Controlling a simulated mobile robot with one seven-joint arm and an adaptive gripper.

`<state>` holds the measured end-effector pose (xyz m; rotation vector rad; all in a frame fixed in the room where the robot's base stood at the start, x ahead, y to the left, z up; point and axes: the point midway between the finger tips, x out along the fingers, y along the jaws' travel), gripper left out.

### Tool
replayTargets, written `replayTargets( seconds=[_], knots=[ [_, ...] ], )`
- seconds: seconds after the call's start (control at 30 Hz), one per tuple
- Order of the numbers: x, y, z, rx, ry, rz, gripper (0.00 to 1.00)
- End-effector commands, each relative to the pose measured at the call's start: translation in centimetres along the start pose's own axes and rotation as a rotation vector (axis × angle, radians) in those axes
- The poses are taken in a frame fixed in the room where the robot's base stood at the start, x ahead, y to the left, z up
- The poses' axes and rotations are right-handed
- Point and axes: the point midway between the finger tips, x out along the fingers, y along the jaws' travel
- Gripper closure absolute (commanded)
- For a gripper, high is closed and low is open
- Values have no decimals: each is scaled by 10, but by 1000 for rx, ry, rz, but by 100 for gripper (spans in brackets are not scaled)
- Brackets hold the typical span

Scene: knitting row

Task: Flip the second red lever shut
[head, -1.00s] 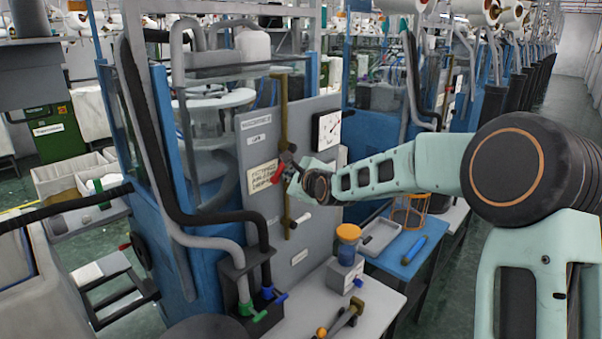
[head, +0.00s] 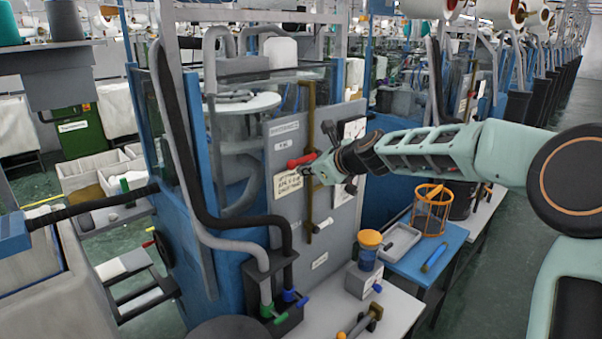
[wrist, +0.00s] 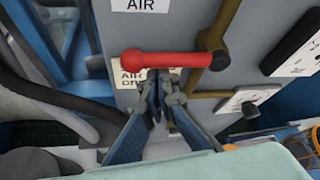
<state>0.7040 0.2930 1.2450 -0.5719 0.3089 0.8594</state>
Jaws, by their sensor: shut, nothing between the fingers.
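A red lever (head: 302,160) sits on the grey machine panel, beside the brass-coloured vertical pipe. In the wrist view the lever (wrist: 175,60) lies nearly level across the picture, its round red knob at the left and its dark pivot end at the right over the pipe. My gripper (head: 312,172) is at the panel, just below the lever. In the wrist view its closed fingertips (wrist: 160,86) are empty and point at the underside of the bar. I cannot tell whether they touch it. They partly cover the lower label.
An "AIR" label (wrist: 140,5) is above the lever. A white dial (head: 354,129) is to the right of the pipe. Below stand a jar with an orange lid (head: 369,240), a grey tray (head: 401,241) and an orange wire basket (head: 432,210). Black hoses (head: 190,170) run at the left.

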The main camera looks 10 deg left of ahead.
Motion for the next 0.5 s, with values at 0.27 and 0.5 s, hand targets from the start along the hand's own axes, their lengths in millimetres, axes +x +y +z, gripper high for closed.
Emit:
replayTargets(
  seconds=[0.27, 0.5],
  knots=[
    [-7, -5, 3, -1, 0, -3, 100],
    [-9, -7, 5, -2, -2, -5, 100]
  ],
)
